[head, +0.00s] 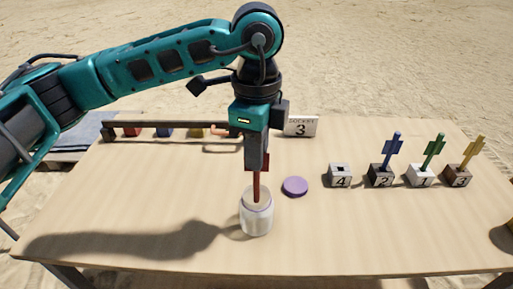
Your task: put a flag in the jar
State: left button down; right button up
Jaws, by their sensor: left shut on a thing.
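My left gripper (257,168) comes down from above and is shut on a red flag (256,186). The flag's red pole points straight down, and its lower end is at the mouth of the glass jar (257,219). I cannot tell how deep the pole reaches. The gripper hides most of the flag's upper part. The jar stands upright and uncovered on the table. A blue flag (394,146) stands in block 2, a green flag (434,150) in block 1 and a yellow flag (472,152) in block 3. My right gripper is not in view.
A purple disc (294,186) lies right of the jar. Block 4 (340,178) holds no flag. A dark bar (170,124) with coloured things beneath is at the back left. The table's front (370,240) is clear.

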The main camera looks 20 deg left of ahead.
pick_arm(q)
jog(key=shift+f, duration=0.35)
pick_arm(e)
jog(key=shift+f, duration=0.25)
pick_arm(q)
jog(key=c, duration=1.1)
grip_release()
jog(key=shift+o, duration=0.2)
jog(key=shift+r, duration=0.8)
notch_tip(320, 180, up, 10)
jog(key=shift+r+p, duration=0.15)
jog(key=shift+p, duration=0.15)
jog(key=shift+r, duration=0.55)
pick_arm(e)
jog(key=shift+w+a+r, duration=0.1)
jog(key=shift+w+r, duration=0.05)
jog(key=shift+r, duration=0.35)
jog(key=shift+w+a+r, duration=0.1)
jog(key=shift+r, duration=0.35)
